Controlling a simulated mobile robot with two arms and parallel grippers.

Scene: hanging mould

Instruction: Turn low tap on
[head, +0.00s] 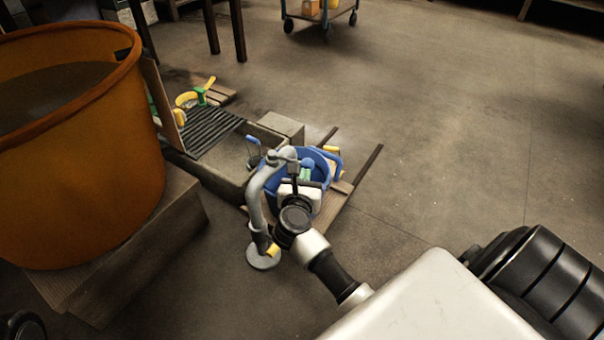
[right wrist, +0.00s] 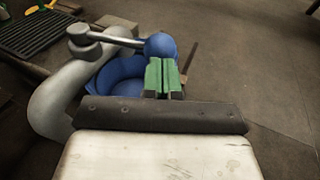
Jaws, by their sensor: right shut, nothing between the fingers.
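A grey bent standpipe tap (head: 256,195) rises from a round foot on the floor in the head view. In the right wrist view its thick curved pipe (right wrist: 50,95) is at the left, with a metal lever (right wrist: 118,38) reaching right from its top to a blue ball knob (right wrist: 160,46). My right gripper (right wrist: 162,76) has its green fingers shut and empty, just in front of the knob in the picture; I cannot tell whether they touch. In the head view the right gripper (head: 306,170) is beside the tap's top. My left gripper is not seen.
A blue bucket (head: 272,186) stands behind the tap on wooden slats. A stone trough with a black grate (head: 208,131) lies beyond. A big orange tub (head: 85,180) on a wooden block fills the left. Floor (head: 450,130) at the right is clear.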

